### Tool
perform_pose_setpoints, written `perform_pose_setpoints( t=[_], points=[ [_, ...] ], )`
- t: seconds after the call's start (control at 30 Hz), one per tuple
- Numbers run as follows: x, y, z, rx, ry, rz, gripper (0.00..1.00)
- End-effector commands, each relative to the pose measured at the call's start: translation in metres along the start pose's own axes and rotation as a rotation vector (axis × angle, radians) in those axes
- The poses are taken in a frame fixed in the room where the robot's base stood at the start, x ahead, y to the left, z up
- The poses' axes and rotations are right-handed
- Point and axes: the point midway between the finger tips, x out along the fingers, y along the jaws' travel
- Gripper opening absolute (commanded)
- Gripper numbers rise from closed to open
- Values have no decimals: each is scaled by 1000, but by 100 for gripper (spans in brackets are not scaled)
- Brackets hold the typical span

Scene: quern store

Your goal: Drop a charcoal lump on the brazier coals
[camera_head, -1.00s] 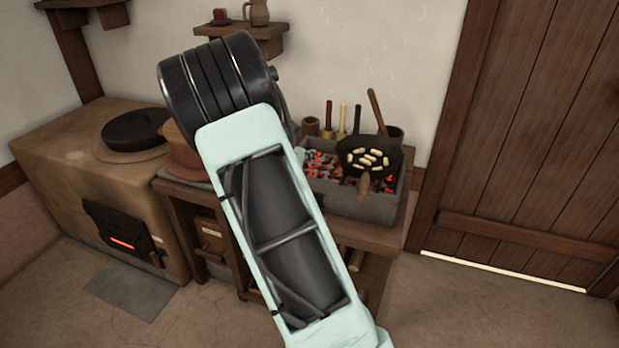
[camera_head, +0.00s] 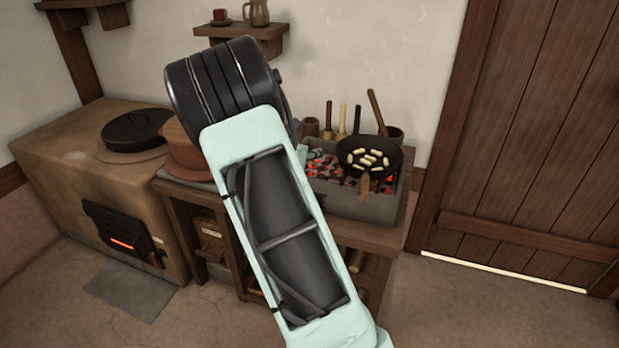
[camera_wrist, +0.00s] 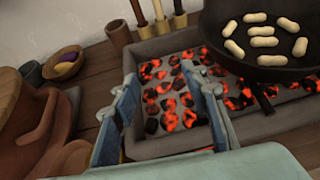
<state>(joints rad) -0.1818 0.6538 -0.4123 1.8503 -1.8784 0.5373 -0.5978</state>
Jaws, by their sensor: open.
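The brazier (camera_head: 350,204) is a grey trough of glowing coals on a wooden table; its near rim (camera_wrist: 165,146) shows in the wrist view. The coals (camera_wrist: 190,118) are a mix of orange-red and black lumps. My gripper (camera_wrist: 158,76) is open over the left part of the coals, with its two blue-grey fingers apart and nothing held between them. Several dark lumps lie among the coals below, such as one charcoal lump (camera_wrist: 152,126); I cannot tell whether any was freshly placed. My arm hides the brazier's left end in the head view.
A black pan (camera_head: 369,154) with several pale pieces sits over the brazier's right side. Upright-handled tools (camera_wrist: 158,14) and a brown cup (camera_wrist: 118,33) stand behind it. A clay pot (camera_wrist: 25,120) and a small bowl (camera_wrist: 65,64) are to the left.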

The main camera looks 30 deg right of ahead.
Motion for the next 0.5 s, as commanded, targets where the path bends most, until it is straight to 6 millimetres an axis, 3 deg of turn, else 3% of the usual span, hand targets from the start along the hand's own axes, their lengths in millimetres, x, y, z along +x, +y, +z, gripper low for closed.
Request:
perform_pose_setpoints(
  t=[0.23,0.5],
  points=[
    [-14,1,0,1,0,3,41],
    [-66,1,1,2,0,4,41]
  ],
)
